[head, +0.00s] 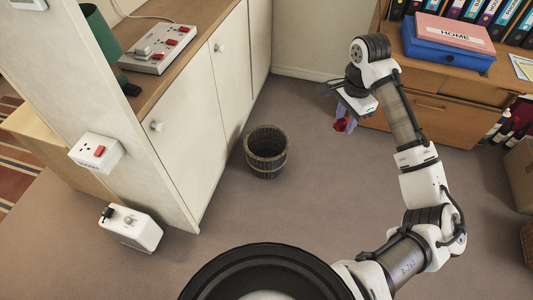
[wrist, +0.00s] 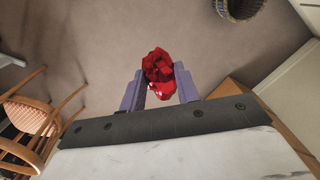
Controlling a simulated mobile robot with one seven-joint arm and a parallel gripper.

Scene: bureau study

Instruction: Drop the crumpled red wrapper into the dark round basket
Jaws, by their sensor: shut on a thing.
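The crumpled red wrapper (wrist: 158,68) is held between the two fingers of my gripper (wrist: 160,88) in the wrist view. In the head view the wrapper (head: 341,125) shows as a small red patch at the tip of my gripper (head: 346,114), up off the floor. The dark round basket (head: 266,163) stands upright on the carpet, left of and apart from my gripper. Its inside looks dark and its bottom is hard to make out. In the wrist view the basket (wrist: 238,8) is partly cut off at the top edge.
White cabinets (head: 188,123) stand left of the basket, with a socket strip (head: 158,50) on top. A wooden desk (head: 440,103) with folders stands at the right. A wooden chair (wrist: 28,118) shows in the wrist view. The carpet between basket and gripper is clear.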

